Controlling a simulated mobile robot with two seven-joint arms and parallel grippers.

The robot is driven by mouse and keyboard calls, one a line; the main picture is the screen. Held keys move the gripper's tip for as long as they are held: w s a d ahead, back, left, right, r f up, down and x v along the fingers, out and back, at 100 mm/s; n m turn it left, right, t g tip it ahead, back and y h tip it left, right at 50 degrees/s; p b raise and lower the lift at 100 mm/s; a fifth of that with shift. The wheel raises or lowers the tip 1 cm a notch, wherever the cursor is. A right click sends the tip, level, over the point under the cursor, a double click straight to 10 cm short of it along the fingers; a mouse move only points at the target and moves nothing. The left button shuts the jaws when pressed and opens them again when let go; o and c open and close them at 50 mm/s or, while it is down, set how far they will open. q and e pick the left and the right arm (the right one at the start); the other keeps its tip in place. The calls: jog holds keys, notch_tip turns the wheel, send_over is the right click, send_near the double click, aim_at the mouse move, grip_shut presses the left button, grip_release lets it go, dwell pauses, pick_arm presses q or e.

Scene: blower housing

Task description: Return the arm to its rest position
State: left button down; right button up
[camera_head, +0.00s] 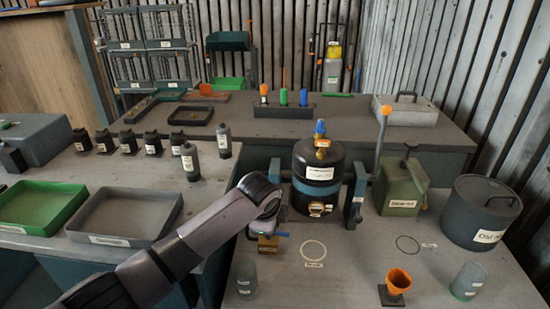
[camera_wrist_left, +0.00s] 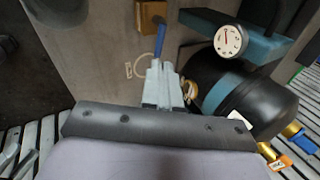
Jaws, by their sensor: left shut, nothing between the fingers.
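My left arm (camera_head: 190,240) reaches in from the bottom left of the head view, its wrist bent down in front of the black blower housing (camera_head: 318,170). My left gripper (camera_wrist_left: 164,72) shows pale in the wrist view, fingers together and empty. A brass block (camera_wrist_left: 151,17) with a blue handle (camera_wrist_left: 158,42) lies just beyond the fingertips; I cannot tell whether they touch the handle. The brass block also shows below my wrist in the head view (camera_head: 268,245). The housing (camera_wrist_left: 225,90) with a round gauge (camera_wrist_left: 229,41) is beside the gripper. My right gripper is out of view.
A green can (camera_head: 402,190) and a dark lidded pot (camera_head: 482,212) stand right of the housing. An orange funnel (camera_head: 398,281) and a clear cup (camera_head: 468,281) are at the front right. Grey (camera_head: 128,240) and green trays (camera_head: 38,232) lie left of my arm.

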pick_arm(q)
jog(key=s+a+f+n+t+h, duration=0.2)
jog(key=s+f+n+h, duration=0.2)
jog(key=s+f+n, duration=0.75)
jog(key=s+a+f+n+t+y, duration=0.2)
jog(key=s+a+n, duration=0.4)
jog(key=s+a, duration=1)
jog(key=s+t+y, duration=0.1)
jog(key=s, duration=0.2)
jog(key=shift+a+f, duration=0.2)
jog(key=shift+f, duration=0.1)
jog(key=shift+n, duration=0.25)
